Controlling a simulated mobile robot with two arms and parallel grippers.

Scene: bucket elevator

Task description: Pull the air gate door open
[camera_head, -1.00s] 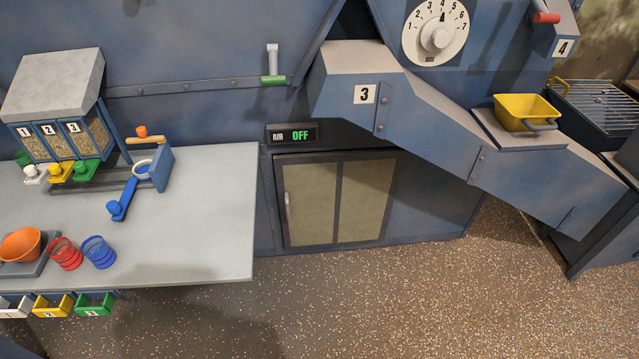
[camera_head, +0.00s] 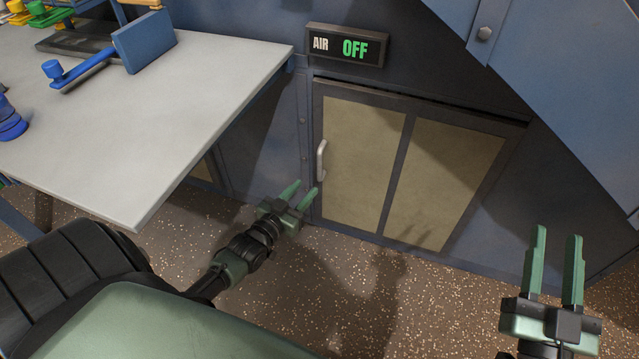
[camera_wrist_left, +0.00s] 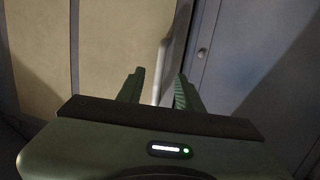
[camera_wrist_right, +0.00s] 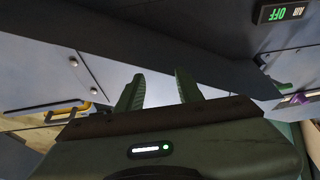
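The air gate door (camera_head: 398,168) is a low cabinet door with two tan panels in a dark frame, and it looks closed. Its pale vertical handle (camera_head: 321,160) is at the left edge. My left gripper (camera_head: 303,192) is open and empty, just below and left of the handle in the head view. In the left wrist view the handle (camera_wrist_left: 162,72) shows between the two spread fingers, ahead of them; I cannot tell whether they touch it. My right gripper (camera_head: 556,240) is open and empty, at the lower right, away from the door.
The AIR sign (camera_head: 347,46) above the door reads OFF in green. A grey table (camera_head: 150,130) stands left of the door, its corner close to my left arm. A blue chute (camera_head: 570,80) slants over the upper right. Speckled floor (camera_head: 400,290) is open below the door.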

